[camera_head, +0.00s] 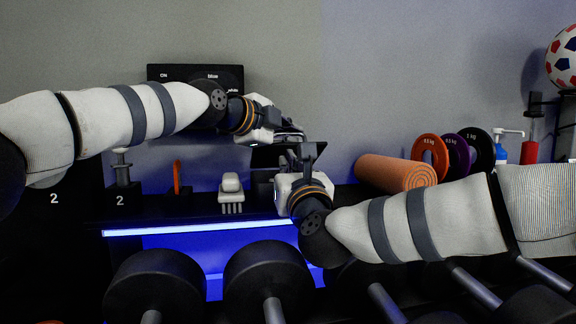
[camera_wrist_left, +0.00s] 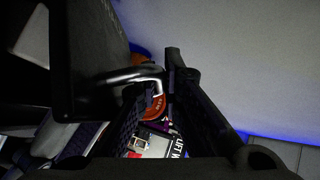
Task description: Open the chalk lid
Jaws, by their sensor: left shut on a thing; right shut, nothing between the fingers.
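The chalk lid looks like a dark flat panel (camera_head: 272,157), partly hidden behind my grippers in the head view. In the left wrist view it is the large black panel (camera_wrist_left: 92,55) at the left, tilted, with a bent silver handle (camera_wrist_left: 130,75) on its edge. My left gripper (camera_head: 296,134) is shut on this handle; its fingertips close around the handle's end in the wrist view (camera_wrist_left: 166,82). My right gripper (camera_head: 306,152) is shut and empty, pointing up just below my left gripper. The chalk container under the lid is mostly hidden by my right gripper.
An orange foam roller (camera_head: 396,173) and several weight plates (camera_head: 430,154) stand to the right. Dumbbells (camera_head: 155,285) line the front below. A ball (camera_head: 562,58) is at the upper right.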

